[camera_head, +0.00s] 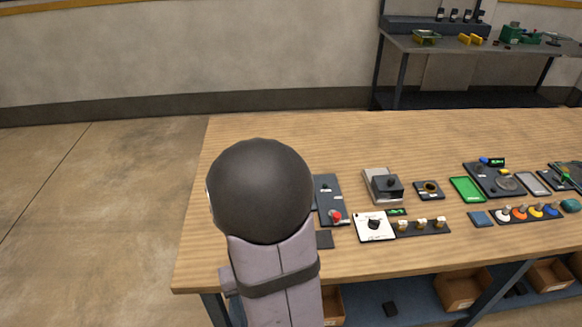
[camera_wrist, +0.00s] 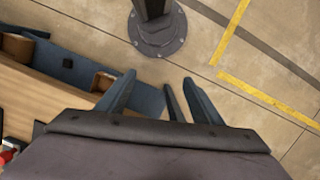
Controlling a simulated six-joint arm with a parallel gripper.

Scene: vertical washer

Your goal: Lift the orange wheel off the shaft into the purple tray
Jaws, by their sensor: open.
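My gripper (camera_wrist: 158,88) shows in the wrist view with its dark blue fingers spread apart and nothing between them. It points down over the floor, beside the table. In the head view my dark rounded arm link stands at the table's left part, and the fingers do not show. A row of small coloured round parts sits at the table's right. One of them looks orange (camera_head: 536,210), but I cannot tell whether it is a wheel on a shaft. I see no purple tray in either view. My arm hides part of the table.
The wooden table (camera_head: 400,135) is bare along its back. Several devices stand along its front half, including a grey block (camera_head: 383,186), a white plate with a dark knob (camera_head: 374,226) and a green tray (camera_head: 467,189). A lower shelf (camera_wrist: 62,66) holds cardboard boxes.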

